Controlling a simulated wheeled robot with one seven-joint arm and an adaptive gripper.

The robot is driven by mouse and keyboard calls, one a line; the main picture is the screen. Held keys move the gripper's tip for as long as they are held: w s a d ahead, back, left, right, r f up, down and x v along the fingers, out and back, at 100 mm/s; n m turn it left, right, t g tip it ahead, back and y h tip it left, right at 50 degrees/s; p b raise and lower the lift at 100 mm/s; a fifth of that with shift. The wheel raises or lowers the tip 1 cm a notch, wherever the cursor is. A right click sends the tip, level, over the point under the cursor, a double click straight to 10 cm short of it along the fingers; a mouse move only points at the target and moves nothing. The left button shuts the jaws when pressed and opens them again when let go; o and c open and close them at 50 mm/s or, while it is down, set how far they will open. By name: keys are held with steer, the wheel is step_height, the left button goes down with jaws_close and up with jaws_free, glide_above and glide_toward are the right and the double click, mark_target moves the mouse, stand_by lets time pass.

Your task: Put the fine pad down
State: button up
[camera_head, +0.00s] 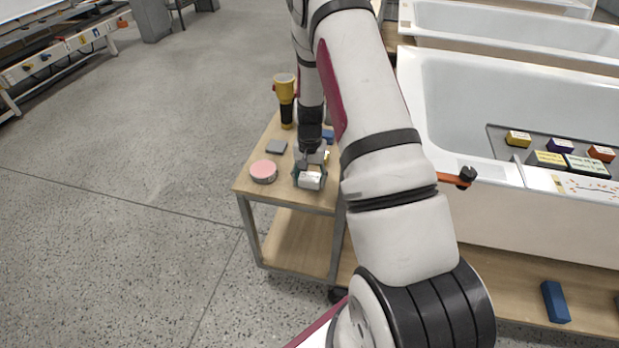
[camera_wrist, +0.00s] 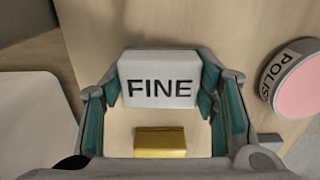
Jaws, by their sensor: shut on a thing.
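The fine pad is a white block with dark letters FINE in the wrist view (camera_wrist: 158,70). It sits between the two fingers of my gripper (camera_wrist: 160,98), which is shut on it. In the head view the pad (camera_head: 310,181) shows below my gripper (camera_head: 311,168), near the front of the small wooden-topped cart (camera_head: 247,183). I cannot tell whether the pad touches the cart top.
A pink-topped POLISH tin (camera_head: 263,171) stands left of the pad. A grey block (camera_head: 276,147) and a yellow-and-black torch-like tool (camera_head: 285,100) are farther back. A yellow block (camera_wrist: 160,142) lies close to the pad. White bathtub shells (camera_head: 520,90) stand at the right.

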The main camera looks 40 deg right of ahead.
steer(key=shift+f, duration=0.15)
steer(key=o, duration=1.1)
